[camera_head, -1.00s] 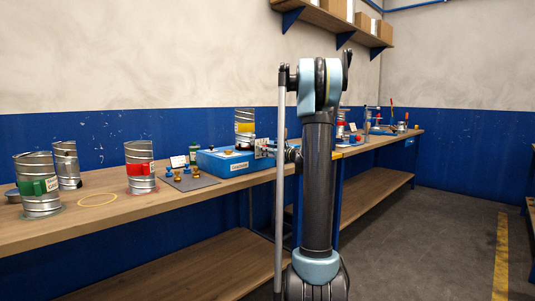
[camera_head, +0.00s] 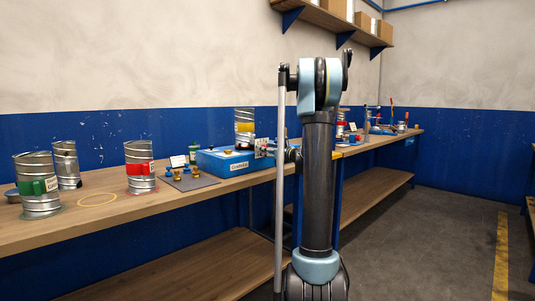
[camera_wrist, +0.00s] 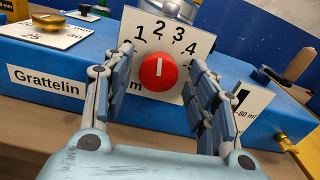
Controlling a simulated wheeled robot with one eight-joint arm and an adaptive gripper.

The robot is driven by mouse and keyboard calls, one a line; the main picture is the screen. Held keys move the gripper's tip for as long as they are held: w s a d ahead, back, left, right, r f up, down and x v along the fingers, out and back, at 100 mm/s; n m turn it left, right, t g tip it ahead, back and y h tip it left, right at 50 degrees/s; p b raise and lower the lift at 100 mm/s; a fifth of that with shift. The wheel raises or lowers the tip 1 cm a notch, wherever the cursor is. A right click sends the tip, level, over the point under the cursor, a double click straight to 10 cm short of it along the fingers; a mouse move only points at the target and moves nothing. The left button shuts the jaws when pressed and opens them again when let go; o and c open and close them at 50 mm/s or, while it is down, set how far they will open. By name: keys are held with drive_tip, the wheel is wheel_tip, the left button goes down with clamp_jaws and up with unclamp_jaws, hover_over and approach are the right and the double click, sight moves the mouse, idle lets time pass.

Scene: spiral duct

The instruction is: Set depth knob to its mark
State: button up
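The red round knob (camera_wrist: 158,72) stands on a white dial plate (camera_wrist: 133,28) with the numbers 1 to 4 in the wrist view. Its white pointer line is about upright, roughly toward the 2. The plate is on the front of a blue box (camera_wrist: 93,48) labelled "Grattelin"; the box also shows in the head view (camera_head: 222,168). My gripper (camera_wrist: 161,88) is open, with one finger on each side of the knob. A gap shows between each finger and the knob. In the head view my arm hides the gripper and the knob.
A gold dial (camera_wrist: 47,21) sits on the box's top at left. A brass fitting (camera_wrist: 286,144) and a partly hidden white card (camera_wrist: 250,105) are at right. Metal cans (camera_head: 140,168) and a grey mat (camera_head: 190,181) stand left along the wooden bench (camera_head: 150,206).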

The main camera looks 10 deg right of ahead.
drive_tip(key=v, duration=1.2)
idle(0.3)
drive_tip(key=s+d+n, duration=0.3)
drive_tip(key=s+n, duration=0.1)
drive_tip(key=n, duration=0.5)
drive_tip(key=x, duration=1.7)
drive_tip(key=shift+a, duration=0.2)
drive_tip(key=shift+r, duration=0.1)
drive_tip(key=c, duration=1.1)
